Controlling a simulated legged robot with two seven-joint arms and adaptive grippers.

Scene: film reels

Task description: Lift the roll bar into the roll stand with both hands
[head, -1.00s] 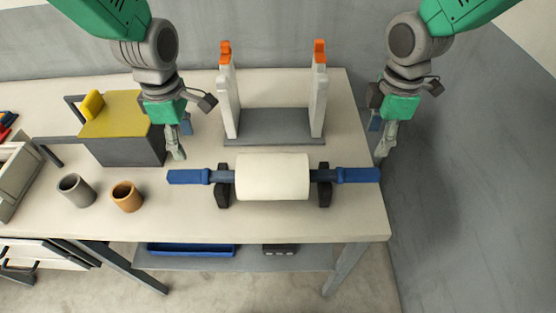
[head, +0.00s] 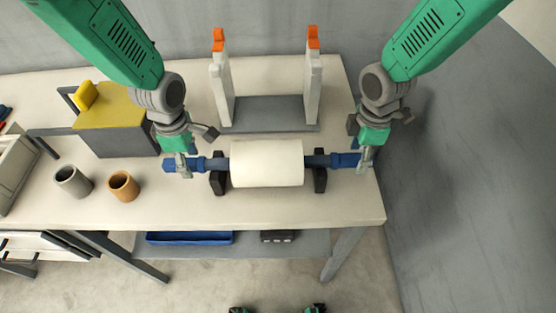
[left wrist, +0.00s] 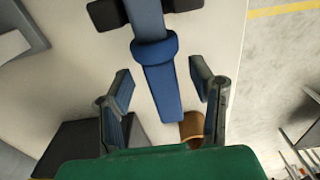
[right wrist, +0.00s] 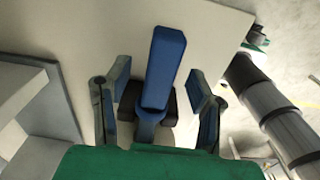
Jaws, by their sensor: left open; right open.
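The roll bar, a white roll (head: 266,163) on a bar with blue end handles, rests across two black supports on the table. The roll stand (head: 268,113), a grey base with two white uprights tipped orange, stands behind it. My left gripper (head: 186,172) is open at the left handle; in the left wrist view that blue handle (left wrist: 162,85) lies between the spread fingers. My right gripper (head: 364,164) is open at the right handle; in the right wrist view that handle (right wrist: 164,65) lies between the spread fingers. Neither gripper is closed on the bar.
A grey cup (head: 73,181) and an orange cup (head: 123,186) stand left of the bar. A yellow-topped grey box (head: 115,125) is behind them. A blue tray (head: 190,238) lies on the lower shelf. The table front before the roll is clear.

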